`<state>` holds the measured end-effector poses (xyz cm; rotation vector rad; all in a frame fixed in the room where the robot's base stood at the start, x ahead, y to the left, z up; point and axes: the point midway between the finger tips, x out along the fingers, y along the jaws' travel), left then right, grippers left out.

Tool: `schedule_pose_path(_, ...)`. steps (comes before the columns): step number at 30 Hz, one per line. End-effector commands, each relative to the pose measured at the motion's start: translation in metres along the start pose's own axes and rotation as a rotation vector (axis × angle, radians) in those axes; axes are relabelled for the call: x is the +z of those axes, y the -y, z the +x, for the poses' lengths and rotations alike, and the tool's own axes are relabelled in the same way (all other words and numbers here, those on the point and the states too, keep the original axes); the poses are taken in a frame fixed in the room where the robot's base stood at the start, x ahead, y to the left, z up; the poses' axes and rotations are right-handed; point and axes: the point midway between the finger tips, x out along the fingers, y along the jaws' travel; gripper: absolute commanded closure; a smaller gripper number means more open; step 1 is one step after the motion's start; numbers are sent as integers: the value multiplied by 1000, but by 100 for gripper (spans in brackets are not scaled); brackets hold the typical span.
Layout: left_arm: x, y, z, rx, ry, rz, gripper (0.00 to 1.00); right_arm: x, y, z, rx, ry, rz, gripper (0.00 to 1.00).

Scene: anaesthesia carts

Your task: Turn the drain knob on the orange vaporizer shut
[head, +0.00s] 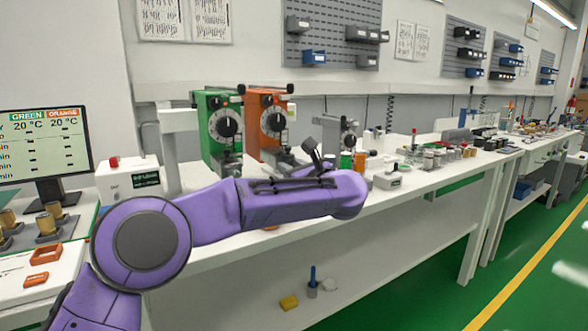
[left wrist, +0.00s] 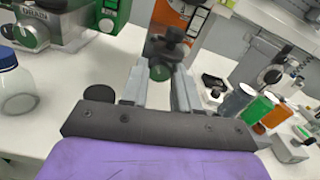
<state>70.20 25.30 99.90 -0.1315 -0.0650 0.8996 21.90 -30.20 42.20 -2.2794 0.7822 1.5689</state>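The orange vaporizer (head: 268,103) stands on the white bench beside a green vaporizer (head: 218,125). It has a black dial with a white ring on its front. In the left wrist view the lower part of the orange vaporizer (left wrist: 180,18) shows ahead of my gripper, with dark knob-like fittings (left wrist: 174,36) at its base. My right gripper is out of view.
A clear bottle with a blue cap (left wrist: 17,85) stands left of my gripper. Green (left wrist: 254,108) and orange containers (left wrist: 279,115) stand to the right. A monitor (head: 45,145) is at the far left. Several small items crowd the bench further right.

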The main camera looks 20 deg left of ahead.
Motion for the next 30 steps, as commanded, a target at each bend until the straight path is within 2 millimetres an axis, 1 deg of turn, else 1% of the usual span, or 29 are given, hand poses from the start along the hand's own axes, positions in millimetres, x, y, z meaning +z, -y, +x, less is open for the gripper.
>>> schedule_pose_path(3,0,0,0,2,-1,4,100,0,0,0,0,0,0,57)
schedule_pose_path(5,1,0,0,4,-1,36,100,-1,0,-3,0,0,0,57)
schedule_pose_path(9,4,0,0,11,-3,217,100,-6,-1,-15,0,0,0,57)
schedule_pose_path(13,2,0,0,17,-2,349,100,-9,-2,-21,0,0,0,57)
schedule_pose_path(16,0,0,0,18,-3,376,100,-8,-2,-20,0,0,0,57)
schedule_pose_path(22,-1,0,0,18,-3,374,100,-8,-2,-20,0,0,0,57)
schedule_pose_path(23,-1,0,0,18,-3,374,63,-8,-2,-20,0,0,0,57)
schedule_pose_path(24,-1,0,0,18,-3,373,50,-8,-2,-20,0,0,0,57)
schedule_pose_path(25,-1,0,0,18,-3,373,44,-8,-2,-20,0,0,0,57)
schedule_pose_path(30,-1,0,0,17,-2,373,44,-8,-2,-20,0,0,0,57)
